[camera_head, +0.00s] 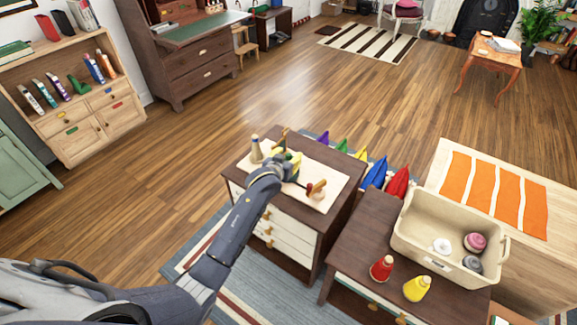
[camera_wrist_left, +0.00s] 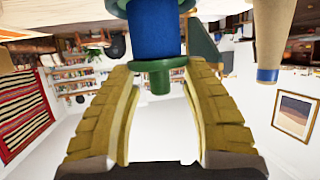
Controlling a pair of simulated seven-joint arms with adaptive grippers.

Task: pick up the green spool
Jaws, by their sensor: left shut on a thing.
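The green spool (camera_wrist_left: 157,66) shows in the left wrist view as a blue middle with green flanges and a short green stub. It sits between the tips of my left gripper's yellow ridged fingers. My left gripper (camera_head: 293,168) is shut on it above the left dark-wood cabinet in the head view. There the gripper and arm hide most of the spool. My right gripper is not in view.
A pale cone (camera_head: 256,149) and a tan-orange item (camera_head: 317,189) stand on the cabinet's cream cloth (camera_head: 330,172), close to the gripper.

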